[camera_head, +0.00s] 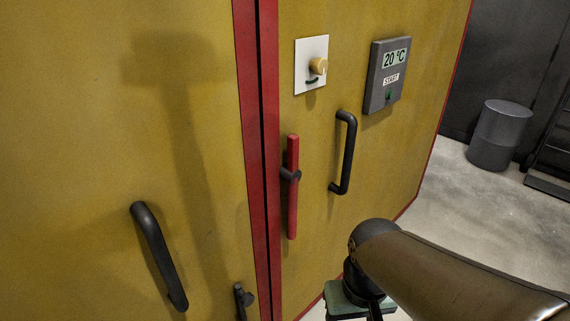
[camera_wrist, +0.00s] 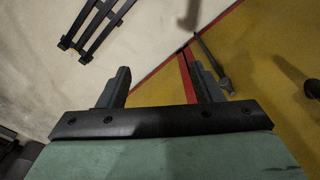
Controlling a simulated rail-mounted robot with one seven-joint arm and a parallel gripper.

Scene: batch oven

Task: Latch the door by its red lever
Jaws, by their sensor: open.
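The red lever (camera_head: 292,188) stands upright on a dark pivot on the yellow right door leaf (camera_head: 320,240), just right of the seam. The yellow left door leaf (camera_head: 90,120) meets it along red edge strips with a thin dark line between; I cannot tell if it is fully shut. My gripper (camera_wrist: 160,78) is open and empty in the wrist view, with yellow panel and red edging beyond its fingers. In the head view its green body (camera_head: 345,302) shows low, right of and below the lever, apart from it; the fingers are hidden there.
A black handle (camera_head: 345,152) is right of the lever, and another (camera_head: 158,258) is on the left leaf. A small dark fitting (camera_head: 243,300) is low near the seam. A knob (camera_head: 319,66) and display (camera_head: 387,75) sit above. A grey bin (camera_head: 499,135) stands on open floor.

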